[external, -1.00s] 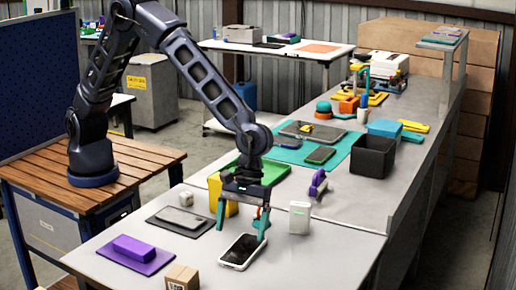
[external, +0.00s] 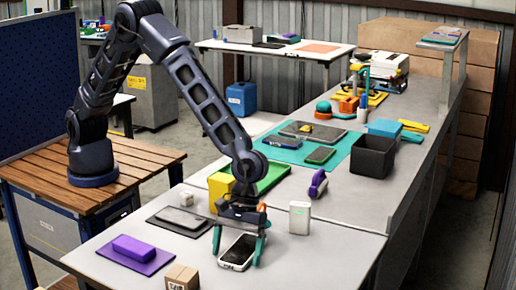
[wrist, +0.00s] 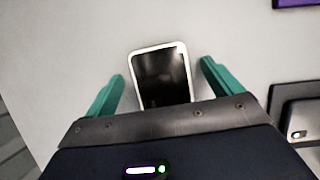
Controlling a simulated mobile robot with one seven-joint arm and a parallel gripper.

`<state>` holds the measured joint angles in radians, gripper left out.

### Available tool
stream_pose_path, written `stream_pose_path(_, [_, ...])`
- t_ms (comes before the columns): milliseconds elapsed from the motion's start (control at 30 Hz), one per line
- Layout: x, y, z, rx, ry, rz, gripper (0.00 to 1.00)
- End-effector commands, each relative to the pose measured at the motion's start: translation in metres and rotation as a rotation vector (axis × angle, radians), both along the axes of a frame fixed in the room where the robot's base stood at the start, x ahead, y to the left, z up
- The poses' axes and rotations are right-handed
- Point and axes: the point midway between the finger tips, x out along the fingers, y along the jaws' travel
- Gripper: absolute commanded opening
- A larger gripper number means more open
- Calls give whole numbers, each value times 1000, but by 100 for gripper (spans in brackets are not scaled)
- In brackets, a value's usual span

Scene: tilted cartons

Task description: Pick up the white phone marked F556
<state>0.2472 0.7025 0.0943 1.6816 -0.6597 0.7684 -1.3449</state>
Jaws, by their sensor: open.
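The white phone (external: 238,252) lies flat on the front grey table, dark screen up inside a white rim. It also shows in the wrist view (wrist: 163,78), its near end hidden behind my gripper's body. No F556 marking can be read. My gripper (external: 239,246) is open and low over the phone, with one teal finger on each side of it. In the wrist view my gripper (wrist: 162,82) shows gaps between both fingers and the phone.
A white box-shaped device (external: 299,217) stands right of my gripper. A cardboard box (external: 181,278) and a purple block (external: 133,247) on a purple mat are to the left. A grey phone (external: 178,217) lies on a dark mat behind. The table's front right is clear.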

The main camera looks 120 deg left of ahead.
Motion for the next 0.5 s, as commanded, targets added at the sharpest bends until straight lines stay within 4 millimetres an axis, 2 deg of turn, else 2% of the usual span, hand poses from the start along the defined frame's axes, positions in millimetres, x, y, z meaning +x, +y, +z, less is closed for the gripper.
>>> stream_pose_path(267, [0, 0, -2, 0, 0, 0, 89])
stream_pose_path(500, [0, 0, -2, 0, 0, 0, 42])
